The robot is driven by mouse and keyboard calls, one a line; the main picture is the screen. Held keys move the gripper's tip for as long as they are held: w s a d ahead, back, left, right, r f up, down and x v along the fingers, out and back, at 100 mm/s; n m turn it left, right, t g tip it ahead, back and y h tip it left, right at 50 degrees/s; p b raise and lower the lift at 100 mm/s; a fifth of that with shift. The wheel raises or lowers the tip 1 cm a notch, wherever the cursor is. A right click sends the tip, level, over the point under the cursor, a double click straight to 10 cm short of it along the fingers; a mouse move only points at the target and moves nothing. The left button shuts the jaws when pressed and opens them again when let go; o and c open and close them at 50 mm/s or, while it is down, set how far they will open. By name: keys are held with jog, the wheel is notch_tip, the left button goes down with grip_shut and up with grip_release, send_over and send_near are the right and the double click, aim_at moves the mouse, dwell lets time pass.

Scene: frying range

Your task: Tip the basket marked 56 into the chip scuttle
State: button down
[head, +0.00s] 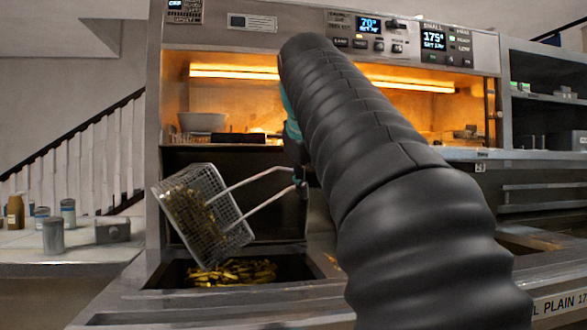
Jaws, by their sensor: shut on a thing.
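The wire basket (203,212) hangs steeply tilted over the chip scuttle (315,262), with chips (187,205) still against its mesh. Its handle runs up and right to my gripper (300,178), which is shut on it. My thick dark arm hides part of the gripper and much of the range behind. Golden chips (238,272) lie in the well of the scuttle, directly below the basket's lower end. I cannot read a number on the basket.
A lit warming shelf (235,80) with a bowl (202,122) is behind and above. At the left, a counter (75,248) holds several jars and a bottle (15,211). A shelf unit (545,95) stands at the right. Open air lies left of the basket.

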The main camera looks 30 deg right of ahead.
jog(key=d+f+m+y, duration=0.2)
jog(key=d+f+y, duration=0.3)
jog(key=f, duration=0.5)
jog(key=shift+w+d+b, duration=0.15)
jog(key=shift+d+b, duration=0.25)
jog(key=shift+b, duration=0.05)
jog(key=shift+f, duration=0.1)
dwell(0.8)
